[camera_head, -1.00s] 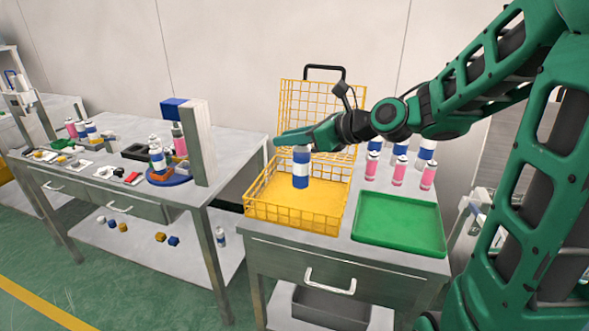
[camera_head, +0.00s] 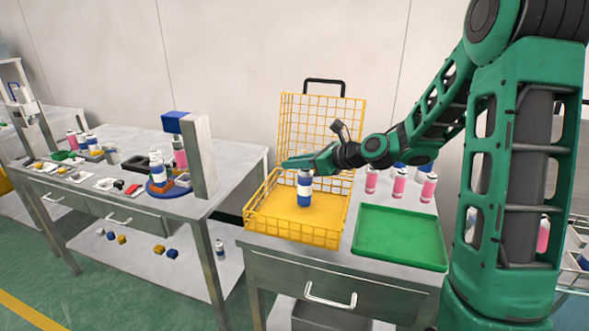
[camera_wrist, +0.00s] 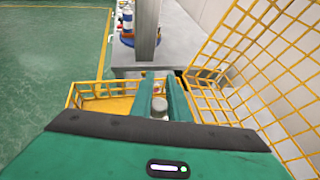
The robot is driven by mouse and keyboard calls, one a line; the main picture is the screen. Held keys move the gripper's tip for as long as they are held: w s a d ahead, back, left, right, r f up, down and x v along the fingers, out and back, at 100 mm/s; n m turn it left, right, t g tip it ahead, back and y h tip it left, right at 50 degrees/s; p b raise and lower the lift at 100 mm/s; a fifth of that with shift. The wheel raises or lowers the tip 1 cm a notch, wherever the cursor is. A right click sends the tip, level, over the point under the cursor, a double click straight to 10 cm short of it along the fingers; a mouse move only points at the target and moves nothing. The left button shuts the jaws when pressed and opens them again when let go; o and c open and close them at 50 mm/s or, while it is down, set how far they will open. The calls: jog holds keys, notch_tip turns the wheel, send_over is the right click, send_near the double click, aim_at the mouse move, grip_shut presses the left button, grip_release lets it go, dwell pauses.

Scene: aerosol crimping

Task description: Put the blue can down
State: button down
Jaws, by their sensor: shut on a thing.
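The blue can (camera_head: 304,190), blue with a white band, is upright inside the yellow wire basket (camera_head: 292,237). My gripper (camera_head: 303,165) is shut on the top of the can. I cannot tell whether the can's base touches the basket floor. In the wrist view my two fingers (camera_wrist: 160,97) close around the can's top (camera_wrist: 159,108), and most of the can is hidden below them. The basket's rim (camera_wrist: 98,108) and its raised wire lid (camera_wrist: 262,70) also show there.
A green tray (camera_head: 400,238) lies empty to the right of the basket. Pink cans (camera_head: 399,184) and blue-and-white cans stand behind it, partly behind my arm. A grey post (camera_head: 199,155) rises from the left table (camera_head: 235,150). A gap separates the two tables.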

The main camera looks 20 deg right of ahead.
jog(key=shift+s+f, duration=0.1)
jog(key=shift+f, duration=0.7)
jog(key=c, duration=1.5)
grip_release()
jog(key=shift+f, duration=0.15)
jog(key=shift+c, duration=0.2)
jog(key=v, duration=1.2)
